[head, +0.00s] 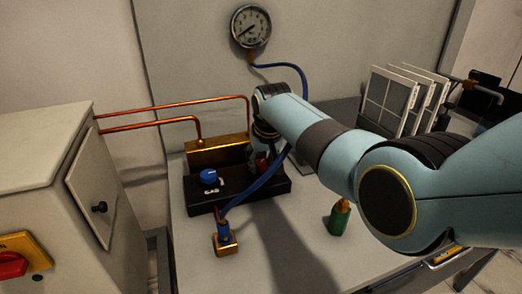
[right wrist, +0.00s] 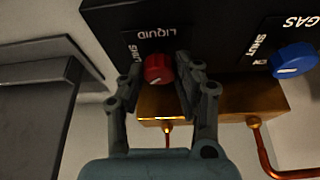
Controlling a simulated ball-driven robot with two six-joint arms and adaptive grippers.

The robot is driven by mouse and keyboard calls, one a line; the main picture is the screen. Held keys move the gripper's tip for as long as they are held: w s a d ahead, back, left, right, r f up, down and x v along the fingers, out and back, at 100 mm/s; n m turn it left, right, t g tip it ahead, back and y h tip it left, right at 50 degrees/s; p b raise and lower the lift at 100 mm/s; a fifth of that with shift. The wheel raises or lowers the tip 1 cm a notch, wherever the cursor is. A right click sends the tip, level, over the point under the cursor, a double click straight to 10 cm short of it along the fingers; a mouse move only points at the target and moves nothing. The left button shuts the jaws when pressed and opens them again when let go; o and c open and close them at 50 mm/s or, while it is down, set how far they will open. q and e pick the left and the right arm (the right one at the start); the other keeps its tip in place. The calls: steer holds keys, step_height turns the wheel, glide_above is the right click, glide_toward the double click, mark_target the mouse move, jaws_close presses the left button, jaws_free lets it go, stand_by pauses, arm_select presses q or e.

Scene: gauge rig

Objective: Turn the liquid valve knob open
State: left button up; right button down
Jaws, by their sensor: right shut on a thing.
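The red liquid knob (right wrist: 157,68) sits on the black valve block (right wrist: 215,50) beside the printed word LIQUID in the right wrist view. My right gripper (right wrist: 160,80) has one finger on each side of this knob and is shut on it. In the head view my right gripper (head: 263,158) is at the right part of the black block (head: 275,186), and my arm and fingers hide most of the knob. Which way the knob points is hard to tell. My left gripper is not in view.
A blue gas knob (head: 209,176) is left of my gripper in the head view. A brass block (head: 217,152) with copper pipes is behind. A blue hose (head: 258,183) runs in front to a brass fitting (head: 225,240). A green-bodied fitting (head: 339,218) stands below my arm.

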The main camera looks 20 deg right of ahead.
steer(key=n+y+p, duration=0.1)
steer(key=n, duration=0.1)
steer(key=shift+d+n, duration=0.1)
steer(key=shift+n, duration=0.3)
steer(key=shift+n+y, duration=0.4)
steer(key=shift+n, duration=0.5)
steer(key=shift+f+n+g+y+b, duration=0.1)
steer(key=shift+n+g+y+b, duration=0.35)
steer(key=shift+n, duration=0.75)
steer(key=shift+d+n+g+y+b, duration=0.1)
steer(key=shift+n+g+y+b, duration=0.45)
steer(key=shift+n, duration=0.85)
steer(key=c, duration=0.9)
jaws_free()
steer(key=shift+c, duration=0.2)
